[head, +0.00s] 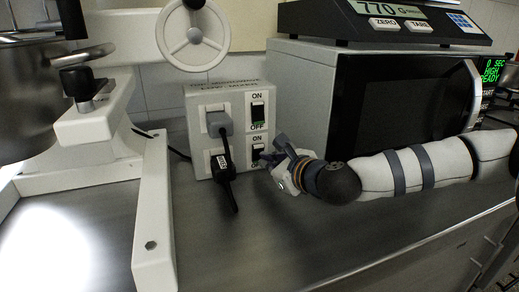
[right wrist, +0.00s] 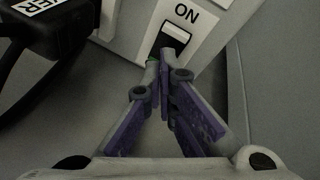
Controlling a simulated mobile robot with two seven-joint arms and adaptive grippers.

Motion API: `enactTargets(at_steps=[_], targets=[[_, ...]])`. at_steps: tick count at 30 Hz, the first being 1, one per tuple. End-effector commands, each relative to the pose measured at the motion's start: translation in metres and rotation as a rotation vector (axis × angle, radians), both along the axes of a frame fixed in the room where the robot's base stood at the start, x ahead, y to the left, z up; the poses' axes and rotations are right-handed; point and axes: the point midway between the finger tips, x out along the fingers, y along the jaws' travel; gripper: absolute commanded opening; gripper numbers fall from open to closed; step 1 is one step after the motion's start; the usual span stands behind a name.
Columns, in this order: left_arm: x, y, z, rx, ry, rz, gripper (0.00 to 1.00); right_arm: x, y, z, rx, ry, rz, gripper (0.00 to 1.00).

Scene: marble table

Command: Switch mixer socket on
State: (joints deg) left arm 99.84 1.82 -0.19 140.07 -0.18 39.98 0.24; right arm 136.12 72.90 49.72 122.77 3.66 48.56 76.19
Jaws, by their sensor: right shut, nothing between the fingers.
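The white socket box (head: 205,100) stands against the tiled wall, with two sockets and two switches marked ON. A black plug (head: 222,165) sits in the lower socket, and a grey plug (head: 219,124) in the upper one. The lower switch (head: 258,149) is beside the black plug; it also shows in the right wrist view (right wrist: 175,34) under the word ON. My right gripper (head: 265,158) is shut and empty. Its fingertips are at the switch's lower part and hide it; whether they touch it I cannot tell. My left gripper is not in view.
A white stand mixer (head: 150,225) with a metal bowl (head: 30,100) is on the left. A microwave (head: 300,95) with a scale (head: 385,22) on top stands right of the box, behind my right arm. The metal counter (head: 260,245) in front is clear.

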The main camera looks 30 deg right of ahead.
Motion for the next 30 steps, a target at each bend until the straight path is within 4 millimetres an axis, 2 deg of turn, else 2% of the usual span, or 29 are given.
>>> enactTargets(at_steps=[17, 30], targets=[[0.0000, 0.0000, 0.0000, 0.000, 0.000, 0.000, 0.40, 0.0000, -0.0001, 0.0000, 0.000, 0.000, 0.000, 0.00], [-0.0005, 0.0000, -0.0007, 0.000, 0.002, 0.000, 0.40, 0.0082, -0.0022, 0.0012, 0.001, 0.000, -0.001, 0.00]])
